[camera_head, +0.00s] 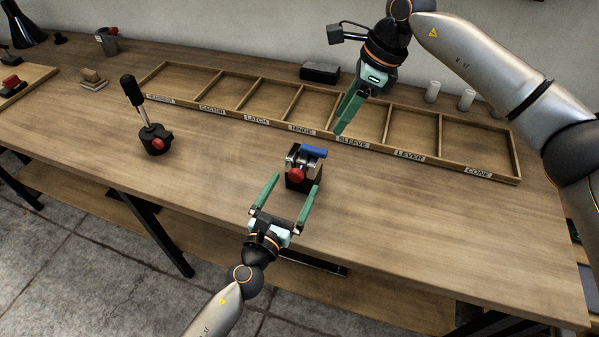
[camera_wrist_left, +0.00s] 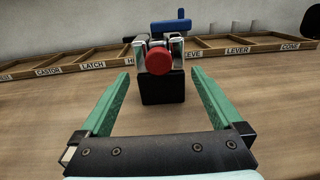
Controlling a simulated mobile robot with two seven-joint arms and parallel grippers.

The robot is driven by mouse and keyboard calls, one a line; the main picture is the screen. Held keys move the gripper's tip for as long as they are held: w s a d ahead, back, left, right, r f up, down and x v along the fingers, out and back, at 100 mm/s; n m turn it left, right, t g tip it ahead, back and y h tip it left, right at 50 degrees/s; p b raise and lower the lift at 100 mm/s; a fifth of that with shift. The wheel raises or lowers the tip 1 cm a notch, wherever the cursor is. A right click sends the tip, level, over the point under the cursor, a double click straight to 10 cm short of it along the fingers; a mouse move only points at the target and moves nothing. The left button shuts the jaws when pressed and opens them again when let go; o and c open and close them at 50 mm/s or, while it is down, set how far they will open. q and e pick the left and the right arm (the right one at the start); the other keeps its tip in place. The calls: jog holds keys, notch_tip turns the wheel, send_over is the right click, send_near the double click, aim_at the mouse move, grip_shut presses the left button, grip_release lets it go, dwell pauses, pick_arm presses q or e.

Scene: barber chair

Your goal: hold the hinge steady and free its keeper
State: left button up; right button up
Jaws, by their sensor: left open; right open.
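The hinge (camera_head: 304,162) is a metal piece on a black block (camera_head: 299,182), with a red knob (camera_head: 296,174) at its front and a blue bar (camera_head: 313,151) at its top. In the left wrist view the red knob (camera_wrist_left: 159,61) faces me, and the blue bar (camera_wrist_left: 171,27) stands behind. I cannot tell which part is the keeper. My left gripper (camera_head: 295,184) is open and empty, its fingers pointing at the block from the front, short of it. My right gripper (camera_head: 340,130) is open above the tray, behind and right of the hinge; nothing shows in it.
A divided wooden tray (camera_head: 420,158) with labelled compartments runs along the back. A black-handled fixture with a red knob (camera_head: 158,144) stands left. A black box (camera_head: 320,72) and white cylinders (camera_head: 432,92) stand behind the tray. The table is clear right of the hinge.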

aim_at(304, 169)
pick_arm(q)
jog(key=x, duration=0.6)
grip_shut()
dwell(0.8)
